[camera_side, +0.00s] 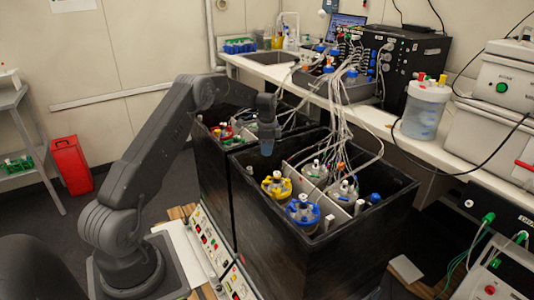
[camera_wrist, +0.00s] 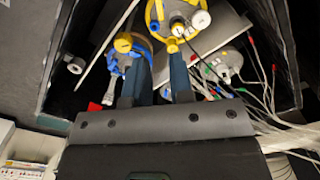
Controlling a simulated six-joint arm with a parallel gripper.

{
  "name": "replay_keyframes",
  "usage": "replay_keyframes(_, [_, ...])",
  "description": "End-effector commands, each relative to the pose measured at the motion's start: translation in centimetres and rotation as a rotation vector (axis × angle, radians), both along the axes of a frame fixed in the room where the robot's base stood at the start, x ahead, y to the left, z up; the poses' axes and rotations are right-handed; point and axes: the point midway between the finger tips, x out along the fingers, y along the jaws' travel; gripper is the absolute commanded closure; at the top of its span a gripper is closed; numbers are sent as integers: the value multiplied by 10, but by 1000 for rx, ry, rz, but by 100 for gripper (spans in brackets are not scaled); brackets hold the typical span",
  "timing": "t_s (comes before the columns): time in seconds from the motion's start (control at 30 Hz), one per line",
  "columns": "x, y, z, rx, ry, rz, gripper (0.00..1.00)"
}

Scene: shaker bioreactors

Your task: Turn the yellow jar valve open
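The yellow jar (camera_side: 276,186) has a yellow collar and a white-topped lid, and stands in the front black shaker box. In the wrist view the yellow jar (camera_wrist: 154,12) is at the top, cut off by the frame edge. A small yellow knob (camera_wrist: 172,46), perhaps its valve, shows by the right fingertip. My gripper (camera_side: 266,148) points down, above and slightly left of the yellow jar. In the wrist view my gripper (camera_wrist: 160,64) has its two dark blue fingers apart, with a gap between them. I cannot tell whether a finger touches the knob.
A blue-collared jar (camera_side: 302,214) stands in front of the yellow one, with clear-lidded jars (camera_side: 343,190) to the right. Pale tubes (camera_side: 350,110) run from the jars to the bench. The black box walls (camera_side: 300,262) surround the jars.

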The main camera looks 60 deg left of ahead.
Motion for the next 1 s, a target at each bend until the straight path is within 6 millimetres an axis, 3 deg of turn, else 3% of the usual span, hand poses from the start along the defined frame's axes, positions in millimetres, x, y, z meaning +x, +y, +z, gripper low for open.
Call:
replay_keyframes(0.13, [0,0,0,0,0,0,79])
replay_keyframes(0.33, [-2,-4,-5,40,-2,-128,97])
replay_keyframes(0.47, [-8,-14,-17,142,1,-466,100])
replay_keyframes(0.7, [-21,-42,-35,334,40,-1204,100])
replay_keyframes(0.83, [-26,-54,-39,393,59,-1451,100])
replay_keyframes(1.0, [-26,-58,-46,418,67,-1555,100])
